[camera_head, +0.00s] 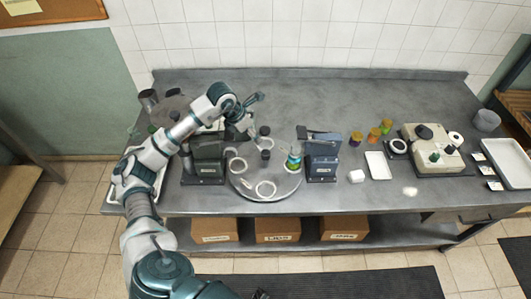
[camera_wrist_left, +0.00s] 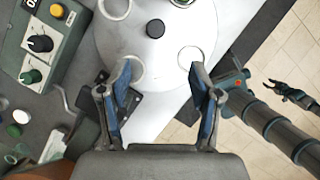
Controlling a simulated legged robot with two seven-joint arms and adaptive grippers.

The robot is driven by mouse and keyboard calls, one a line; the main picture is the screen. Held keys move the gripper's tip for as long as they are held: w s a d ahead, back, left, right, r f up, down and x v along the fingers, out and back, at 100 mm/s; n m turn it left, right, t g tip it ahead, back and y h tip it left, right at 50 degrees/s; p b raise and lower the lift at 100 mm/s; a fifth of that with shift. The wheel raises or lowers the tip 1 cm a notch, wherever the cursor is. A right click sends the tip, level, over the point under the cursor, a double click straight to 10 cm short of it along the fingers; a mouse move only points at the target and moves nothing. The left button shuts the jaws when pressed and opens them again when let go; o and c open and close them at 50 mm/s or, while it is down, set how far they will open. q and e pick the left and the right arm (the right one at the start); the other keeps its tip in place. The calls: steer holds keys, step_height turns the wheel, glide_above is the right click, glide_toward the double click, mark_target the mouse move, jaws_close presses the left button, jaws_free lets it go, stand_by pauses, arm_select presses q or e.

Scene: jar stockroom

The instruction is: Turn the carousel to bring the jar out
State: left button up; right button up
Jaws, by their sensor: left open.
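The carousel (camera_head: 250,185) is a round pale grey turntable on the bench, with ring-shaped seats and a dark centre knob (camera_head: 266,155). The jar (camera_head: 293,162), blue and green with a pale band, stands upright at the carousel's right side beside a blue-grey unit. My left gripper (camera_head: 252,113) is over the back part of the carousel. In the left wrist view it (camera_wrist_left: 163,85) is open and empty, its fingers over the near rim of the disc (camera_wrist_left: 155,60). The jar is mostly cut off at the top there.
A dark unit (camera_head: 207,165) stands left of the carousel and the blue-grey unit (camera_head: 322,160) right of it. Further right are small coloured jars (camera_head: 374,136), a white tray (camera_head: 378,165) and a beige device (camera_head: 433,150). Boxes (camera_head: 278,230) sit on the lower shelf.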

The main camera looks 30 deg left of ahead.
mark_target(265, 152)
arm_select(q)
steer(key=x, duration=0.5)
steer(key=p+x, duration=0.1)
steer(key=x, duration=0.5)
steer(key=a+p+x, duration=0.1)
steer(key=x, duration=0.5)
steer(key=shift+f, duration=0.2)
steer(key=shift+c, duration=0.2)
jaws_close()
